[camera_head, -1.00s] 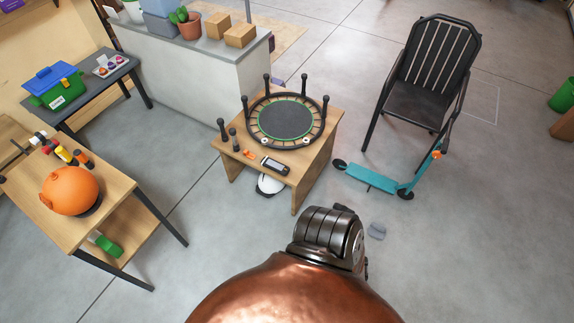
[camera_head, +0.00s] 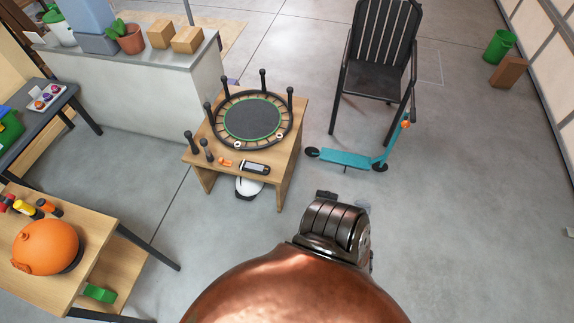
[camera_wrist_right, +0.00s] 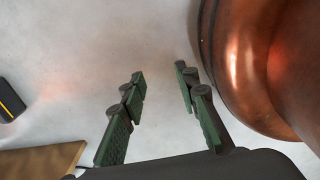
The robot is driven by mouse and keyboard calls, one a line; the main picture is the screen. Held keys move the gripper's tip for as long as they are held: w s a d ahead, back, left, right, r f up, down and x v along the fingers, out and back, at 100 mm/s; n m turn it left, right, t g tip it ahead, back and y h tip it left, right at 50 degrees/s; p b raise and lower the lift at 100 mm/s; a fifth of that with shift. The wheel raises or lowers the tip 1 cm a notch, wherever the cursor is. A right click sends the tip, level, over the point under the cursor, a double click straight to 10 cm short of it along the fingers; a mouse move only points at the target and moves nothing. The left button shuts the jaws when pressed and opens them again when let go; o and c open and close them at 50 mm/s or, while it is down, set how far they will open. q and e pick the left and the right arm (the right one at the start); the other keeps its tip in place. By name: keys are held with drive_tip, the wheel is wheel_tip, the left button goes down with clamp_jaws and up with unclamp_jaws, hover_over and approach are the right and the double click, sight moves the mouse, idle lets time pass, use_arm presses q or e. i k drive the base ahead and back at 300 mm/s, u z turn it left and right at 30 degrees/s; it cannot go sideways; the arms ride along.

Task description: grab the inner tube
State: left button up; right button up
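I cannot make out anything that is clearly an inner tube in either view. The nearest ring shape is the black rim of a small round trampoline (camera_head: 252,118), which lies with its legs up on a low wooden table (camera_head: 291,150) in the head view. My right gripper (camera_wrist_right: 160,72) is in the wrist view. Its two green and dark fingers are apart, with only pale grey floor seen between them. My left gripper is in neither view.
A dark chair (camera_head: 376,78) and a teal scooter (camera_head: 345,159) stand right of the low table. An orange ball-like thing (camera_head: 45,246) sits on a bench at left. A black thing with a yellow stripe (camera_wrist_right: 10,102) shows at the wrist view's left. Open floor lies at right.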

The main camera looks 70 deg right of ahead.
sight(264, 170)
drive_tip(key=z, duration=1.15)
drive_tip(key=i, duration=0.25)
